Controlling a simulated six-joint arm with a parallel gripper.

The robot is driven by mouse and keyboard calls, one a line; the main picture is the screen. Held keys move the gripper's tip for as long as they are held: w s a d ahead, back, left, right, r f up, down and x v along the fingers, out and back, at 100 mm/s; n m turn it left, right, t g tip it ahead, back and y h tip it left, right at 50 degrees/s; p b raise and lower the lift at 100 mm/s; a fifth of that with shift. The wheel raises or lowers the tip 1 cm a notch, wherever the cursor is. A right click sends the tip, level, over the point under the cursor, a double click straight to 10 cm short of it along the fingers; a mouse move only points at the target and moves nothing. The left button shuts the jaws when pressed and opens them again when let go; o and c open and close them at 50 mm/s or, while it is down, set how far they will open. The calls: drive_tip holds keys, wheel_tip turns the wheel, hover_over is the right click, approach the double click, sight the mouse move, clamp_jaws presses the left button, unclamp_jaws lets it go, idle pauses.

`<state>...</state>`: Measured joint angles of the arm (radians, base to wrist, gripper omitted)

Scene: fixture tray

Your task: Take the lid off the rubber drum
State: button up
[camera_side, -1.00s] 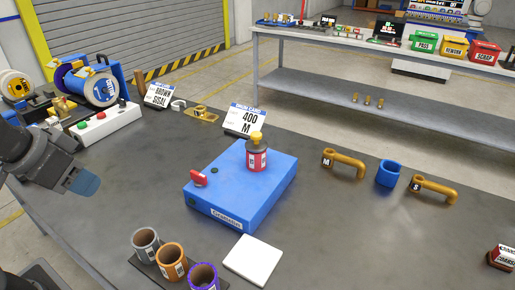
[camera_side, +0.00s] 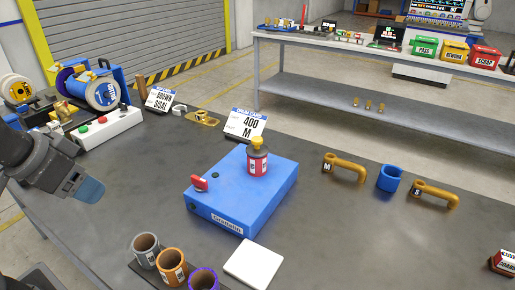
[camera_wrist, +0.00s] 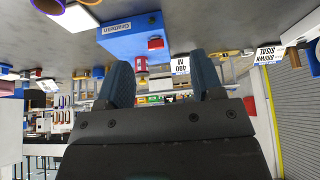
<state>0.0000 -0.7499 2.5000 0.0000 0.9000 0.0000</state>
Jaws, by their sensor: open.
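A small red and dark drum (camera_side: 258,165) with a yellow knobbed lid (camera_side: 257,142) stands upright on the blue fixture box (camera_side: 222,211). The lid sits on top of the drum. My gripper (camera_side: 90,190) is at the left of the side view, above the bench and well apart from the drum. In the wrist view, which is upside down, my gripper's two blue fingers (camera_wrist: 161,75) are spread with nothing between them. The red drum body (camera_wrist: 141,63) shows small beyond them, beside the blue box (camera_wrist: 135,32).
A red lever (camera_side: 200,183) sticks up on the box. Two yellow handles (camera_side: 345,166) and a blue cup (camera_side: 390,177) are at right. A 400 M placard (camera_side: 245,124) stands behind the box.

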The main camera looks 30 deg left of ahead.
drive_tip(key=w+d+r+m+g, duration=0.1)
drive_tip(key=w+r, duration=0.2)
drive_tip(key=w, duration=0.3)
drive_tip(key=w+d+r+m+h, duration=0.1)
drive_tip(key=w+d+r+m, duration=0.15)
drive_tip(key=w, duration=0.35)
drive_tip(key=w+d+r+m+g, duration=0.1)
drive_tip(key=w+r, duration=0.3)
drive_tip(key=w, duration=0.2)
drive_tip(key=m+g+h, duration=0.1)
drive_tip(key=m, duration=0.4)
approach(256, 138)
drive_tip(key=shift+n, duration=0.25)
drive_tip(key=x, duration=0.5)
drive_tip(key=shift+w+d, duration=0.15)
drive_tip(key=shift+d, duration=0.1)
drive_tip(key=shift+x, duration=2.7)
drive_tip(key=shift+a, duration=0.15)
drive_tip(key=shift+f, duration=0.1)
drive_tip(key=c, duration=1)
